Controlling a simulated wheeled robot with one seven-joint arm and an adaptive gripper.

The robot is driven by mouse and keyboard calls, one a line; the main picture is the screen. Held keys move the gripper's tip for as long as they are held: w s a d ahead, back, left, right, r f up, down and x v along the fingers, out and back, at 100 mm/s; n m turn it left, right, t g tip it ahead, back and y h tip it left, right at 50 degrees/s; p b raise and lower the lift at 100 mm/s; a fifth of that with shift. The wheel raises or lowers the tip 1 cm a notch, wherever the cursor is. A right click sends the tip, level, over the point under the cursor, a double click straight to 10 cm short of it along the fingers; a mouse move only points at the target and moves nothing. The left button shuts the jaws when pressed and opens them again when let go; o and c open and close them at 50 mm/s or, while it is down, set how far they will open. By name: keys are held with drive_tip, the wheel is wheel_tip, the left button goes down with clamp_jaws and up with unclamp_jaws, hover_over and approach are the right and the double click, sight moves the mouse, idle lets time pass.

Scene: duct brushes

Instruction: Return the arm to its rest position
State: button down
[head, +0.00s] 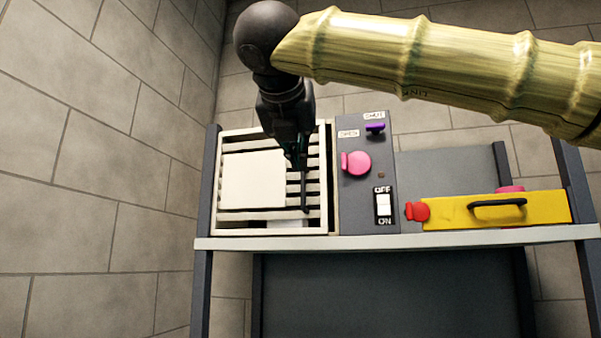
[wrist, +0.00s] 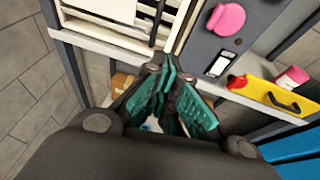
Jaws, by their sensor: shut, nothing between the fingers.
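My gripper (head: 296,150) hangs from the dark wrist at the end of my arm. In the head view it is in front of the right part of a white slatted grille (head: 230,218). In the wrist view my gripper (wrist: 165,95) shows green ridged finger pads close together with no object between them. Whether the fingertips touch the grille cannot be told. The arm crosses the upper right of the head view.
A grey panel (head: 355,215) has a pink knob (head: 356,163), a purple lever (head: 375,128) and an OFF/ON switch (head: 383,205). A yellow block (head: 470,213) with a black handle lies on the right of the bench (head: 400,236). A tiled wall (head: 100,200) stands at left.

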drive_tip(key=shift+w+f, duration=0.1)
